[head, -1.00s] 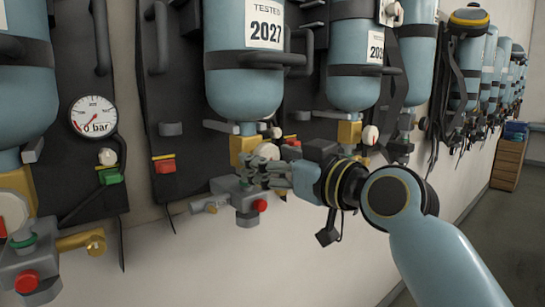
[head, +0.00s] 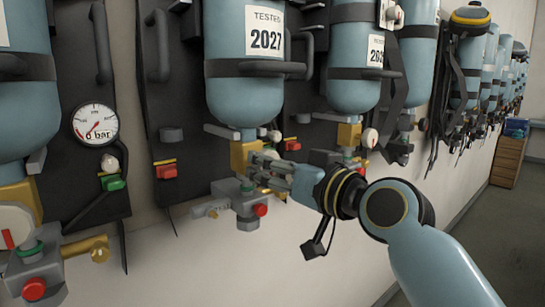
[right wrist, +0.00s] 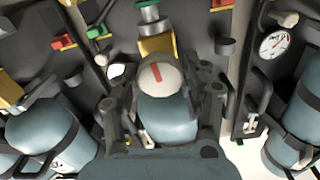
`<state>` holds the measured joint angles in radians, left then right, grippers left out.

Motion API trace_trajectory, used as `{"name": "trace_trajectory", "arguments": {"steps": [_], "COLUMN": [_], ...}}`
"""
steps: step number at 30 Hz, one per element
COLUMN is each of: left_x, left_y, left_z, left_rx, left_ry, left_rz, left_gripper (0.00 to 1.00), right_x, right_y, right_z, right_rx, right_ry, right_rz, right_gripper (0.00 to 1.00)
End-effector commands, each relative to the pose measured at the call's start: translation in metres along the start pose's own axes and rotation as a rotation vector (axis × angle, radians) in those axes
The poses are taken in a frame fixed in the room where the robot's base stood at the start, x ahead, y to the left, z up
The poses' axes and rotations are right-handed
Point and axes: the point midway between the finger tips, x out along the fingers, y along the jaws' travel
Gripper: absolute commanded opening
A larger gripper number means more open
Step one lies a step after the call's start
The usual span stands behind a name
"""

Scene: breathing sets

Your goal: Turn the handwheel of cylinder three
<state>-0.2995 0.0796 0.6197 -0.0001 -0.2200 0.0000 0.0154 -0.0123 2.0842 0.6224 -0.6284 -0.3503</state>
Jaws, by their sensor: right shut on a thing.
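A blue cylinder (head: 243,95) with a "TESTED 2027" label hangs valve-down on its dark backplate. Its brass valve block (head: 240,157) is below the neck. My right gripper (head: 262,167) reaches in from the right and is shut on the handwheel at this valve. The fingers mostly hide the handwheel in the head view. In the right wrist view the handwheel (right wrist: 158,76) is a pale disc with a red mark, between the two fingers, in front of the brass block (right wrist: 157,43). No cylinder number is readable. My left gripper is out of view.
A grey regulator block (head: 238,194) with a red knob sits just below the gripper. A neighbouring cylinder (head: 352,85) hangs to the right, with its own pale handwheel (head: 370,138). A gauge (head: 96,123) at left reads 0 bar. The wall below is clear.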

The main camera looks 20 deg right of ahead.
Motion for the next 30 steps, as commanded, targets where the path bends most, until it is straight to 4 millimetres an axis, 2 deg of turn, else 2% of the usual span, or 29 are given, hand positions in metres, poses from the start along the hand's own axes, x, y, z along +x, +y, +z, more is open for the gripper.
{"name": "trace_trajectory", "arguments": {"steps": [3,11,12,17,26,30], "left_x": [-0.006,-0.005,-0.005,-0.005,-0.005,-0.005], "left_y": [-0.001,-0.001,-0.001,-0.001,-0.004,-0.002], "left_z": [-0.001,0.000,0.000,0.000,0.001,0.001], "left_rx": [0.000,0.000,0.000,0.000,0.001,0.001], "left_ry": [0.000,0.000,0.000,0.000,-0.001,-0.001], "left_rz": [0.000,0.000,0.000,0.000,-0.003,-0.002], "left_gripper": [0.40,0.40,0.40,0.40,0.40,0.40], "right_x": [0.000,0.000,0.000,0.000,-0.002,-0.017], "right_y": [0.000,0.000,0.000,0.000,0.000,0.001], "right_z": [-0.002,0.000,0.000,0.000,0.000,0.001], "right_rx": [0.081,0.093,0.092,0.091,0.089,0.086], "right_ry": [0.001,0.002,0.002,0.002,0.001,-0.001], "right_rz": [0.000,-0.001,-0.001,-0.001,0.000,0.001], "right_gripper": [0.14,0.14,0.48,0.69,0.69,0.69]}}
